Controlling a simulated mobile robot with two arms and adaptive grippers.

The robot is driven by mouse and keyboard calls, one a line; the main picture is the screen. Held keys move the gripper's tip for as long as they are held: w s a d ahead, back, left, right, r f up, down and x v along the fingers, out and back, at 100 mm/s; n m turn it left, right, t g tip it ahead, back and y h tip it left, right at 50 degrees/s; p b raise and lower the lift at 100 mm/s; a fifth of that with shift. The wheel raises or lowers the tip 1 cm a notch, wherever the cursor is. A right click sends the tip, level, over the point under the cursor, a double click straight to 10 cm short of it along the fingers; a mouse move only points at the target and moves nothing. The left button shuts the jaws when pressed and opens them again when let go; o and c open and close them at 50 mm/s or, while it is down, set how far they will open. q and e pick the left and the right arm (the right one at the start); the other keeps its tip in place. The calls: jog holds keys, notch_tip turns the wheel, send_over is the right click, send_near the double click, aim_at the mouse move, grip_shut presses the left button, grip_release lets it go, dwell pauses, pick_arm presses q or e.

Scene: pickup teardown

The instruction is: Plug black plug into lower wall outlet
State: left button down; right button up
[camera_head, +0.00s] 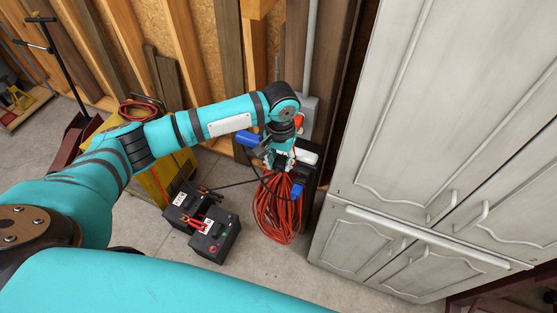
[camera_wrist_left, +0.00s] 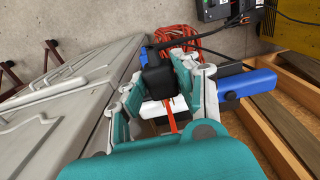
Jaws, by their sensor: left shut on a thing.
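My left gripper (camera_head: 281,157) is at the wall beside the cabinet, above a coil of orange cord. In the left wrist view its two fingers (camera_wrist_left: 172,85) are closed around a blocky black plug (camera_wrist_left: 157,80), with a dark cable running away from it. A grey electrical box (camera_head: 308,112) with a conduit above it is on the wall just behind my wrist. An orange part shows at its front. The outlet openings are hidden by my arm and gripper, so I cannot tell whether the plug touches an outlet. My right gripper is out of view.
A white cabinet (camera_head: 420,130) stands close on the right. The orange cord coil (camera_head: 279,210) hangs below my gripper. Black battery boxes (camera_head: 213,234) with cables sit on the floor, beside a yellow box (camera_head: 157,183). A blue-handled object (camera_wrist_left: 255,82) is close beside the gripper.

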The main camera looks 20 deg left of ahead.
pick_arm(q)
jog(key=shift+w+d+b, duration=0.1)
jog(key=shift+w+b, duration=3.1)
jog(key=shift+w, duration=1.7)
jog(key=shift+p, duration=0.7)
jog(key=shift+p, duration=1.15)
jog(key=shift+w+b, duration=0.35)
jog(key=shift+w, duration=0.25)
jog(key=shift+w+r, duration=0.1)
jog(key=shift+w, duration=0.05)
